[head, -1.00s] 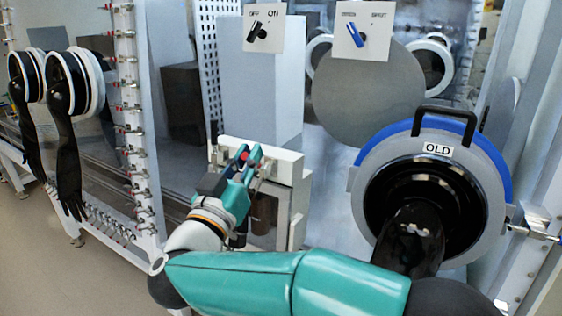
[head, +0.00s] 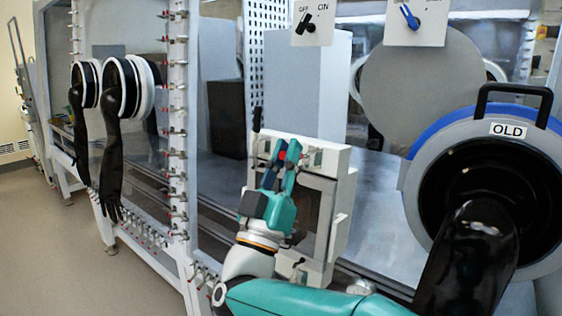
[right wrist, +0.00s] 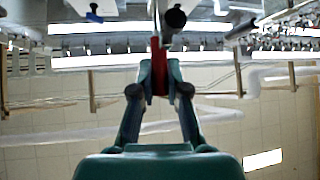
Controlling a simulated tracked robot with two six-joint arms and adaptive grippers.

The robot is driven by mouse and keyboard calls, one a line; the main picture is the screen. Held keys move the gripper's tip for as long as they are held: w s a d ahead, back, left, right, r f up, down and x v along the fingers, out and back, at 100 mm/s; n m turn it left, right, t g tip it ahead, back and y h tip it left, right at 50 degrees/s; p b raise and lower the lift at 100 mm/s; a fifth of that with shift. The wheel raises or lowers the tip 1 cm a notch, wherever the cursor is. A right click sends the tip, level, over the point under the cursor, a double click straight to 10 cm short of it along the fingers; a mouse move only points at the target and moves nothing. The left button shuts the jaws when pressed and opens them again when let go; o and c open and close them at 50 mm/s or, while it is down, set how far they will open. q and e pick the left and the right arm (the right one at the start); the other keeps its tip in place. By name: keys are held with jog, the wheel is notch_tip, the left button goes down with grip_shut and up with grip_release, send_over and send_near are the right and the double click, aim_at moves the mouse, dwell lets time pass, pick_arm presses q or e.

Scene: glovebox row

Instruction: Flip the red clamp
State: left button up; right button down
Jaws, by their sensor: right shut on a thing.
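My right gripper (head: 284,155) is at the upper front of a white box-like unit with a framed door (head: 318,185). Its fingers are shut on a red piece, the red clamp (head: 282,154), of which only a small part shows in the head view. In the right wrist view the red clamp (right wrist: 159,66) stands upright between the two fingertips (right wrist: 160,82), with a dark round-ended bar (right wrist: 175,20) just beyond it. My left gripper is not in view.
A glove port labelled OLD (head: 508,130), with a black handle, stands at the right. Black gloves (head: 112,150) hang at the left. A black OFF/ON switch (head: 306,22) and a blue switch (head: 409,17) are above. Floor at lower left is clear.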

jog(key=shift+a+f, duration=0.1)
jog(key=shift+f, duration=0.1)
jog(key=c, duration=1.2)
grip_release()
jog(key=shift+w, duration=0.1)
jog(key=shift+o, duration=0.2)
jog(key=shift+r, duration=0.1)
jog(key=v, duration=0.7)
jog(key=shift+f, duration=0.3)
